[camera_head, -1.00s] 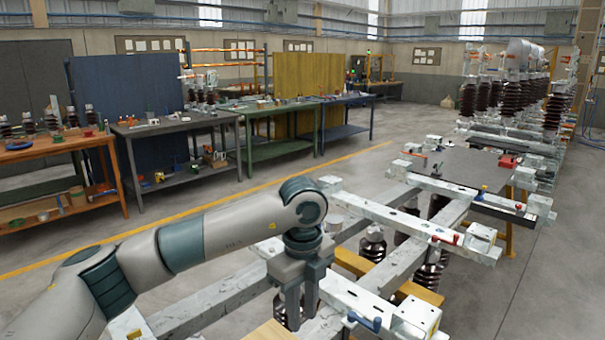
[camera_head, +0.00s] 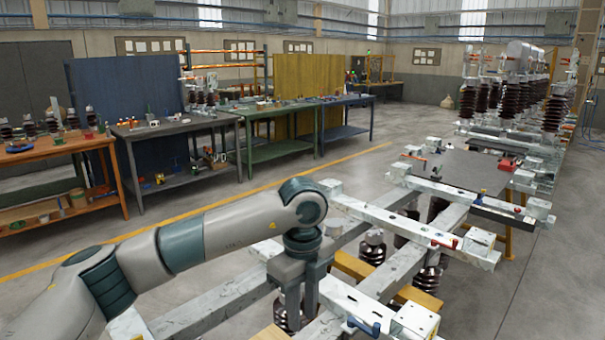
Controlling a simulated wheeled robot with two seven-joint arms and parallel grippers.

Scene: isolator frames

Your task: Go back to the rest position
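My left arm comes in from the left edge and reaches across to the metal isolator frame (camera_head: 415,225). My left gripper (camera_head: 301,305) points down at the near part of the frame, with its two fingers apart. I see nothing held between the fingers. The fingertips are close to the frame's pale bars, and I cannot tell whether they touch. A blue-handled part (camera_head: 364,326) lies on the near crossbar, right of the gripper. A red part (camera_head: 436,243) sits on the crossbar behind. My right gripper is not in view.
Brown ribbed insulators (camera_head: 373,248) hang under the frame. A dark plate (camera_head: 462,168) lies on its far part. Workbenches (camera_head: 180,125) with tools stand along the back left. More isolators (camera_head: 515,95) stand at the back right. The floor (camera_head: 545,290) at the right is clear.

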